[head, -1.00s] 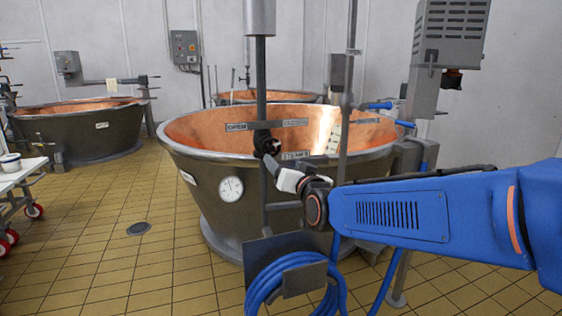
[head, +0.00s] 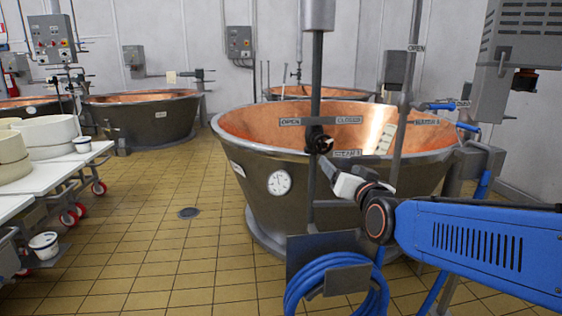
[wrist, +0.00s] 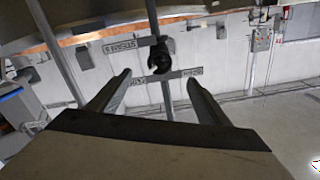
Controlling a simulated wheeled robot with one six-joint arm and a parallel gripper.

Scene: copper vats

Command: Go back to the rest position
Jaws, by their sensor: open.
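My gripper (head: 325,160) is at the end of my blue arm, in front of the large copper vat (head: 262,205) in the head view. In the wrist view my gripper (wrist: 155,85) has its two fingers spread apart with nothing between them. A dark valve handle (wrist: 161,58) on a vertical pipe is just beyond the fingertips. The same valve handle (head: 319,141) shows in the head view close to the gripper's tip. I cannot tell from these views whether they touch.
A coiled blue hose (head: 335,290) hangs low in front of the vat. Another vat (head: 140,125) stands at the back left. A white table (head: 60,175) with pale round moulds is at the left. A white bucket (head: 45,245) is below it. The tiled floor between is clear.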

